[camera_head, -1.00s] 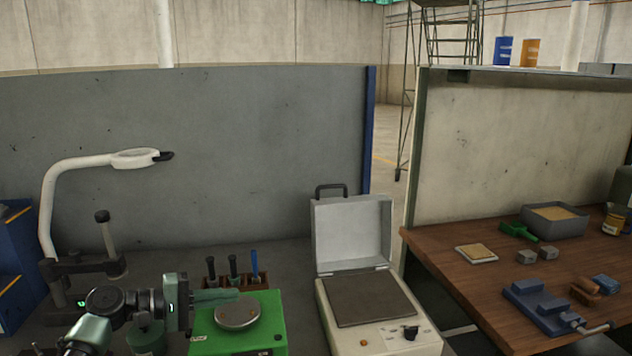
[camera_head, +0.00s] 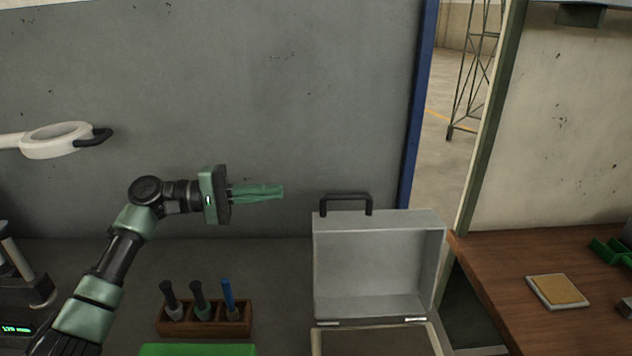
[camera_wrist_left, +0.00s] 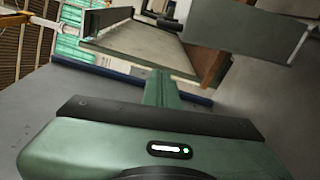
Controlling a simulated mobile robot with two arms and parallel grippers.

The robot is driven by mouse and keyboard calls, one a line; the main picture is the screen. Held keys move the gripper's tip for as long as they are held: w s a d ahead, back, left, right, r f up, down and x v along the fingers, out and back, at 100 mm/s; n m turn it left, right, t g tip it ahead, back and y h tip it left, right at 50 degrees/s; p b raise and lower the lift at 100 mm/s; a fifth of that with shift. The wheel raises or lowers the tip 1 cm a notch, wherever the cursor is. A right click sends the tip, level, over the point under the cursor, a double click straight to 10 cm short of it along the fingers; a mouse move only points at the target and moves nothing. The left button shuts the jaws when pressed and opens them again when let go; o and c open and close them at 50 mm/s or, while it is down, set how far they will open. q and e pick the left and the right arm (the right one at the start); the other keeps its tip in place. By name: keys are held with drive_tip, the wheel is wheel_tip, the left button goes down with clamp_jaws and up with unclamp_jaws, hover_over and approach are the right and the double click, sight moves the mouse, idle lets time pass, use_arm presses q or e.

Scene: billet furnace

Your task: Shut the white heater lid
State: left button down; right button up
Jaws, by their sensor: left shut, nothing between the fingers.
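The white heater lid (camera_head: 378,262) stands open and upright on its hinges in the head view, its hollow inside facing me. A dark handle (camera_head: 346,197) sits on its top edge. Only the back of the heater body (camera_head: 437,343) shows below it, cut off by the frame's bottom edge. My left gripper (camera_head: 281,191) is shut and empty, left of the lid, at about the handle's height in the picture and apart from it. Its green fingers also show in the left wrist view (camera_wrist_left: 158,88). My right gripper is in neither view.
A wooden rack (camera_head: 205,318) with several tools stands left of the heater, behind a green device (camera_head: 195,350). A grey partition (camera_head: 300,100) is behind. A magnifier lamp (camera_head: 55,140) is at the left. A wooden table (camera_head: 500,260) stands at the right.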

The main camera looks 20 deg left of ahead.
use_arm(q)
drive_tip(key=d+p, duration=0.7)
drive_tip(key=d, duration=0.2)
drive_tip(key=shift+w+d+r, duration=0.15)
drive_tip(key=shift+r, duration=0.2)
drive_tip(key=shift+w, duration=0.1)
drive_tip(key=shift+d, duration=0.1)
